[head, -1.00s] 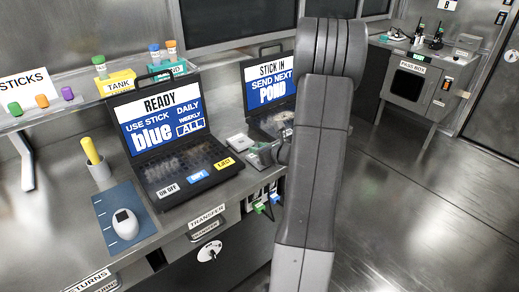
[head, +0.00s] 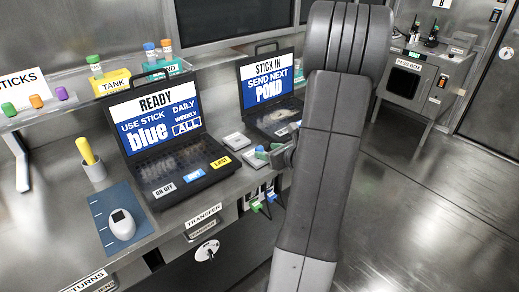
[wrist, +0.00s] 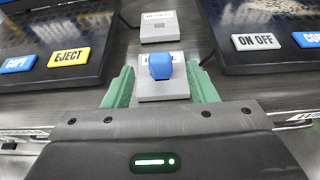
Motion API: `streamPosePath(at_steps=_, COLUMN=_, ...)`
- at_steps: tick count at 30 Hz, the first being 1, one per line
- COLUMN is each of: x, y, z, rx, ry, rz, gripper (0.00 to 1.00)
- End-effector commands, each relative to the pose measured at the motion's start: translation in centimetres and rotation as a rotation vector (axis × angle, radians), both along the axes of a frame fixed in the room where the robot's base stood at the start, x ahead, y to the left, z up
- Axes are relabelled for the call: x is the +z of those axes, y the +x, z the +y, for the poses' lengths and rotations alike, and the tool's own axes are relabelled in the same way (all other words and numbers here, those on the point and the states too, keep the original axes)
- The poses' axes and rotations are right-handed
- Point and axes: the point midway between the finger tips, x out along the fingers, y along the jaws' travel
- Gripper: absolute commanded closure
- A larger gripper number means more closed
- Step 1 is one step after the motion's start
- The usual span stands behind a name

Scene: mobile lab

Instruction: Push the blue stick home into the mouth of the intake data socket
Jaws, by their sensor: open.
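The blue stick (wrist: 160,66) stands in or on the nearer grey socket block (wrist: 175,90) in the wrist view. Its rounded blue end faces me and hides most of the block's label, which looks like INTAKE. How deep it sits cannot be told. My gripper (wrist: 161,74) is open, with one green finger on each side of the stick and block, apart from the stick. In the head view the stick (head: 261,153) shows small beside my gripper (head: 272,151), partly hidden by my arm.
A second grey socket block (wrist: 160,27) lies just beyond; it also shows in the head view (head: 237,141). A READY laptop (head: 180,170) and a STICK IN laptop (head: 270,120) flank the blocks. A yellow stick (head: 86,151) stands in a cup. Several sticks hang below the bench.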

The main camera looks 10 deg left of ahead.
Motion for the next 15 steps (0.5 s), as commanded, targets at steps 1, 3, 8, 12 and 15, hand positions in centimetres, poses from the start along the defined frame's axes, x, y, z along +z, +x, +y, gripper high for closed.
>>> streamPosePath(at_steps=1, x=0.6, y=-0.6, z=-1.0, rx=-0.006, ry=0.0, rz=-0.002, gripper=0.48)
streamPosePath(at_steps=3, x=1.1, y=-1.5, z=-2.1, rx=-0.005, ry=0.0, rz=-0.001, gripper=0.48)
streamPosePath(at_steps=8, x=2.0, y=-3.0, z=-3.9, rx=-0.003, ry=-0.001, rz=-0.001, gripper=0.48)
streamPosePath(at_steps=12, x=2.4, y=-3.6, z=-4.6, rx=-0.001, ry=0.0, rz=0.0, gripper=0.48)
streamPosePath(at_steps=15, x=2.5, y=-3.8, z=-4.8, rx=0.0, ry=0.0, rz=0.0, gripper=0.48)
